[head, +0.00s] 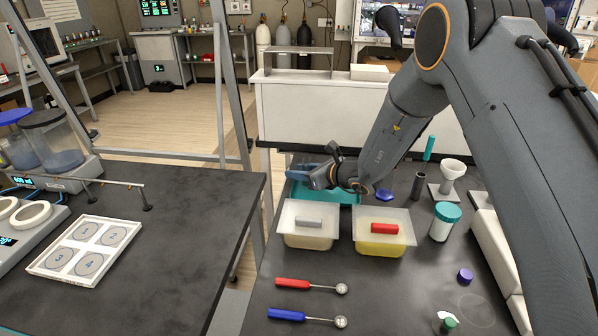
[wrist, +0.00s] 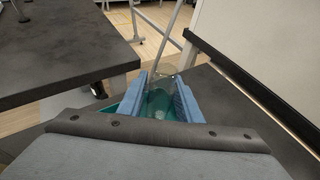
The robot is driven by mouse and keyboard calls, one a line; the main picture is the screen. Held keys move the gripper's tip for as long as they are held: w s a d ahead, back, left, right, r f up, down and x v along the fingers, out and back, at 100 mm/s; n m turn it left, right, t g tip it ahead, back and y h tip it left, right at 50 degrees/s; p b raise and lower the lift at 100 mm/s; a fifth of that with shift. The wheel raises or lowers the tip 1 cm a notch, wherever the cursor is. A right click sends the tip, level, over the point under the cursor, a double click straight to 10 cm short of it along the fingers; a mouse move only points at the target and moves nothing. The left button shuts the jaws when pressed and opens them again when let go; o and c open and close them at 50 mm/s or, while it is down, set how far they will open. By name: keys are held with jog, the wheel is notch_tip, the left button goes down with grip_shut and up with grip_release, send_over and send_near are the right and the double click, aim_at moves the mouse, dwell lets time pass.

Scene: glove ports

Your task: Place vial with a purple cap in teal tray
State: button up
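A small vial with a purple cap (head: 465,276) stands on the dark bench at the right front, well away from my gripper. The teal tray (head: 348,194) lies farther back, partly hidden by my gripper and a lidded tub. It also shows teal beneath my fingers in the wrist view (wrist: 131,107). My gripper (head: 308,175) is over the tray's left part. In the wrist view its blue fingers (wrist: 164,92) are apart. Something clear and glassy shows between them, but I cannot tell whether they grip it. No purple cap shows there.
Two lidded tubs, with a grey handle (head: 308,222) and a red handle (head: 384,229), stand before the tray. A teal-lidded jar (head: 445,222), green-capped vial (head: 447,322), clear round dish (head: 476,309) and red (head: 305,285) and blue (head: 300,315) scoops are nearby.

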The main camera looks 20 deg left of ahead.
jog(key=shift+o, duration=0.6)
jog(key=shift+r, duration=0.2)
jog(key=b+v, duration=0.2)
jog(key=v, duration=1)
jog(key=shift+r+b, duration=0.1)
jog(key=shift+b, duration=0.2)
